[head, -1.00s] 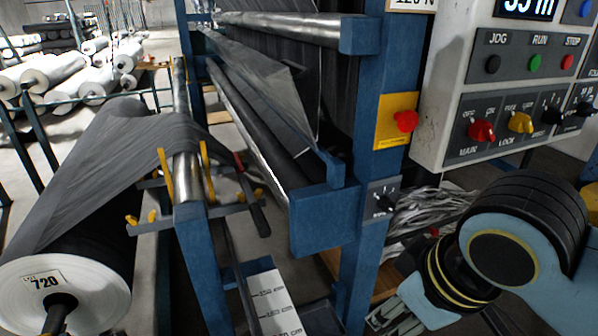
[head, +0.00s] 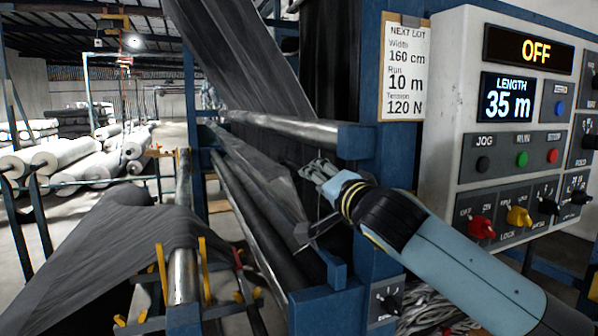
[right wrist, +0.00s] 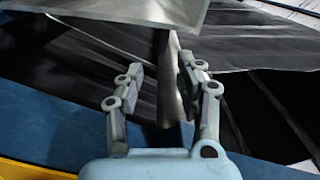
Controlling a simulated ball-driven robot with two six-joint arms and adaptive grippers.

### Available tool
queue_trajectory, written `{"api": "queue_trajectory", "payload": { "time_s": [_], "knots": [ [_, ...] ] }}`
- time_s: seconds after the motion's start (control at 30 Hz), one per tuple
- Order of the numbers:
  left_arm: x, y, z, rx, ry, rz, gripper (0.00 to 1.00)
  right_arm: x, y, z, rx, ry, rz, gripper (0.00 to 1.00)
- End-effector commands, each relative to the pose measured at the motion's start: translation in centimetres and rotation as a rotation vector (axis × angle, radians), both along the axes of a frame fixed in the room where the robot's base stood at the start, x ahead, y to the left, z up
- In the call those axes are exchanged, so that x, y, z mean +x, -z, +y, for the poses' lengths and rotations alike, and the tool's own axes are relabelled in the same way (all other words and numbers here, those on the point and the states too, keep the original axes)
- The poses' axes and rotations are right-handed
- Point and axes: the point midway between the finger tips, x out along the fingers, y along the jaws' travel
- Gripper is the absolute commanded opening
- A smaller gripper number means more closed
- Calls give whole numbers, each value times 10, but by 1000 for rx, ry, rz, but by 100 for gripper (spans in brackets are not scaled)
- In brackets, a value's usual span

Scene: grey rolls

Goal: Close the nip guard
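What looks like the nip guard is a thin grey panel (head: 262,162) slanting above the long rollers in the head view. Its pale plate edge crosses the top of the right wrist view (right wrist: 130,10). My right gripper (head: 318,172) is at the right end of this panel, in front of the blue frame. In the right wrist view my right gripper (right wrist: 163,75) is open, with its fingers apart on either side of a narrow dark upright bar (right wrist: 168,95). I cannot tell whether they touch it. My left gripper is not in view.
A grey control box (head: 463,110) with knobs and displays reading OFF and 35 m stands at the right. A steel roller (head: 285,128) runs above the panel. Dark fabric (head: 110,245) drapes at the left. Yellow-pronged brackets (head: 203,270) stick up near the front.

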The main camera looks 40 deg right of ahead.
Motion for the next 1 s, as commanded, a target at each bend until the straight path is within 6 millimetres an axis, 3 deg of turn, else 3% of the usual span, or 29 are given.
{"api": "queue_trajectory", "payload": {
  "time_s": [0.53,0.7,1.0],
  "knots": [
    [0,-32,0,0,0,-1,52,89,-2,-21,4,1,1,36],
    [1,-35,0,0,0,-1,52,101,-1,-23,4,0,0,36],
    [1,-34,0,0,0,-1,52,102,1,-24,3,0,1,34]
  ]
}}
